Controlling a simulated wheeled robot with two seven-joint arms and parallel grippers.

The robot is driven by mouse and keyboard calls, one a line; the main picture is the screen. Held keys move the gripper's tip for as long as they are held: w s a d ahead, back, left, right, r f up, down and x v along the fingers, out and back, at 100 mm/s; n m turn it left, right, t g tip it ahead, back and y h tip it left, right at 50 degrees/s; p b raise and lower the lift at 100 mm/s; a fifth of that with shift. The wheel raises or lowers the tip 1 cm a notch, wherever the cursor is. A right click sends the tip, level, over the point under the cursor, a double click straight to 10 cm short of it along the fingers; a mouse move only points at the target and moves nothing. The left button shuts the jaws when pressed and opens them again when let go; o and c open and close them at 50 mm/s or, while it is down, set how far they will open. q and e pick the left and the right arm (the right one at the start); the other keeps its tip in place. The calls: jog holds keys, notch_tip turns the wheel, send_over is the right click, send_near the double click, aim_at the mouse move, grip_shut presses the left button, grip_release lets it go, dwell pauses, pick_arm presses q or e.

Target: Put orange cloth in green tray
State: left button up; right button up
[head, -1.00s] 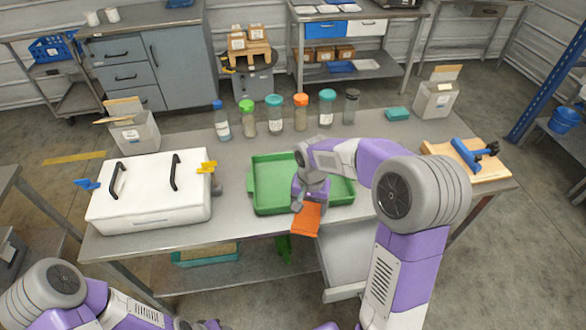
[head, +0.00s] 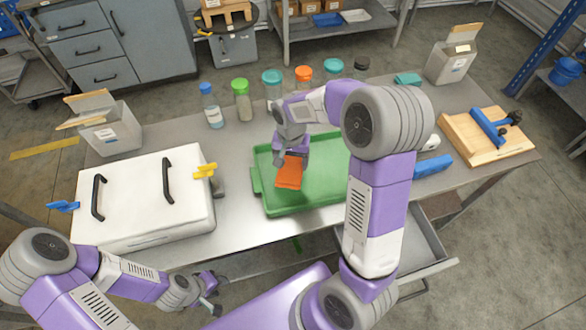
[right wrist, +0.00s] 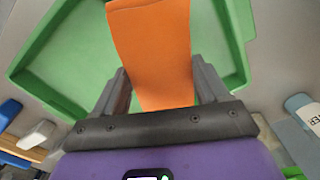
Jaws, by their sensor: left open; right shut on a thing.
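The orange cloth (head: 289,173) hangs from my right gripper (head: 284,156), over the green tray (head: 300,207). In the right wrist view the orange cloth (right wrist: 152,45) lies between the two fingers of my right gripper (right wrist: 160,85), with the tray's green floor and rim (right wrist: 225,50) behind it. I cannot tell whether the cloth touches the tray floor. My right arm hides the tray's right part. My left gripper (head: 214,290) is open and empty near the front edge of the table, low and left of the tray.
A white lidded box (head: 145,200) with black handles stands left of the tray. Several capped bottles (head: 241,100) line the back. A wooden board with a blue clamp (head: 487,135) lies at right. An open drawer (head: 425,245) juts out below the table front.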

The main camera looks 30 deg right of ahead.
aim_at(291, 162)
notch_tip(291, 162, down, 5)
jog(key=shift+w+b, duration=0.1)
jog(key=shift+b, duration=0.55)
jog(key=shift+f, duration=0.2)
jog(key=o, duration=1.1)
jog(key=shift+c, duration=0.2)
jog(key=shift+r, duration=0.15)
jog(key=shift+r, duration=0.35)
notch_tip(291, 162, up, 12)
jog(key=p, duration=0.3)
jog(key=shift+f, duration=0.25)
